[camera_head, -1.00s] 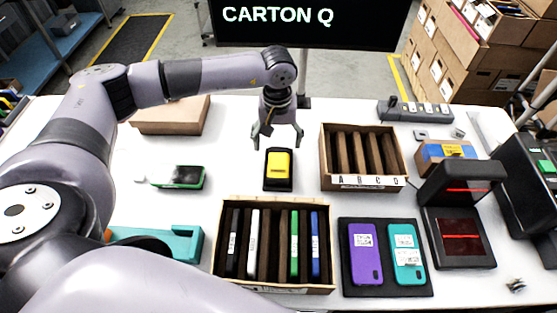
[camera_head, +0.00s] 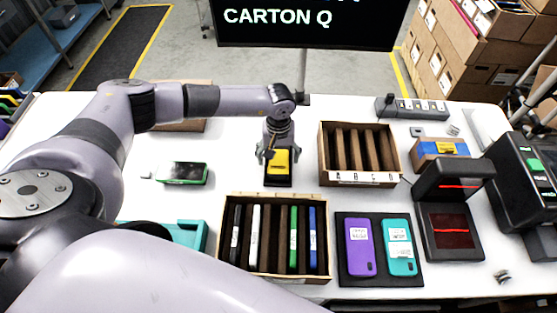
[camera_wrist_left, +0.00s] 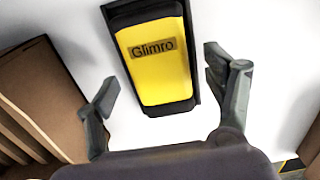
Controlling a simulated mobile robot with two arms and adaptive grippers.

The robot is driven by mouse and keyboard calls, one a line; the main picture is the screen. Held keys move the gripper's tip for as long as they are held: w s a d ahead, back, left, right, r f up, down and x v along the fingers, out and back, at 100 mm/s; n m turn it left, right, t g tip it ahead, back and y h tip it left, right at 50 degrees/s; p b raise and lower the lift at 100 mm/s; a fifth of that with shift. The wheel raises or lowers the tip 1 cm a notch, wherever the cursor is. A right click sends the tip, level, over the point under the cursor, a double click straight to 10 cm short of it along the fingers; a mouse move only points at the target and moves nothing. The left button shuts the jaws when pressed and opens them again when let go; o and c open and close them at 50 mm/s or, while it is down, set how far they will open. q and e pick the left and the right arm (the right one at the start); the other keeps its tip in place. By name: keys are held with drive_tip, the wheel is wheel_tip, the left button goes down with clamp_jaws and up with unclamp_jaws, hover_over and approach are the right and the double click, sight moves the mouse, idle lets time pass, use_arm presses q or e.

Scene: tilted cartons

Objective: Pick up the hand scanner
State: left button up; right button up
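The hand scanner appears to be the yellow device (camera_head: 278,165) in a black cradle (camera_head: 277,183) at mid-table. In the left wrist view the yellow body (camera_wrist_left: 160,75) carries the label "Glimro" and has a black surround. My left gripper (camera_head: 280,154) is open and points down just above and around the device's far end. In the wrist view the left gripper (camera_wrist_left: 159,78) has one finger on each side of the device, with white table showing between fingers and device. It holds nothing. My right gripper is not in view.
A slotted carton (camera_head: 325,160) stands right of the device, and another with several upright phones (camera_head: 221,240) stands in front. A green-edged phone (camera_head: 184,172) lies to the left. A black mat with purple (camera_head: 358,247) and teal phones, and a red-lit scanner stand (camera_head: 450,228), are at right.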

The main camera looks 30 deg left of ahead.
use_arm(q)
drive_tip(key=c, duration=0.9)
drive_tip(key=shift+c, duration=0.6)
